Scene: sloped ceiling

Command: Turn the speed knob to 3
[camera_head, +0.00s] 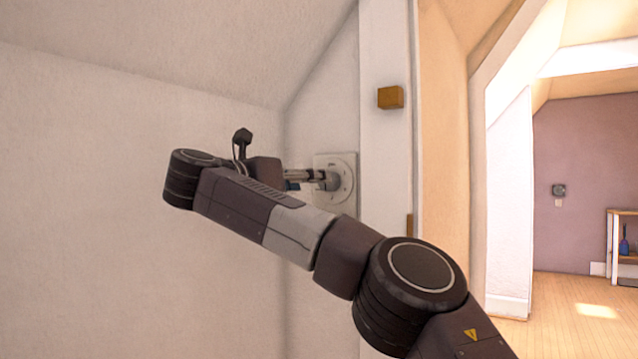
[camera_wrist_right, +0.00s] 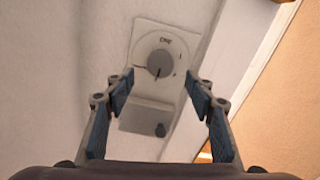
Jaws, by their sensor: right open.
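A white wall plate (camera_head: 348,168) with a round dial is on the wall in the head view. In the right wrist view, its dial plate (camera_wrist_right: 140,40) carries a round grey knob (camera_wrist_right: 159,64) with a dark pointer mark toward the lower edge. Small lettering above the knob looks like OFF; other marks are too small to read. My right gripper (camera_wrist_right: 158,84) is open, its blue-padded fingers to either side of the picture just below the knob and apart from it. In the head view this gripper (camera_head: 302,178) is close to the plate, partly hidden by my arm.
A white vertical trim post (camera_head: 385,50) with a wooden block (camera_head: 390,97) stands right of the plate. The ceiling slopes above; an open room lies to the right.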

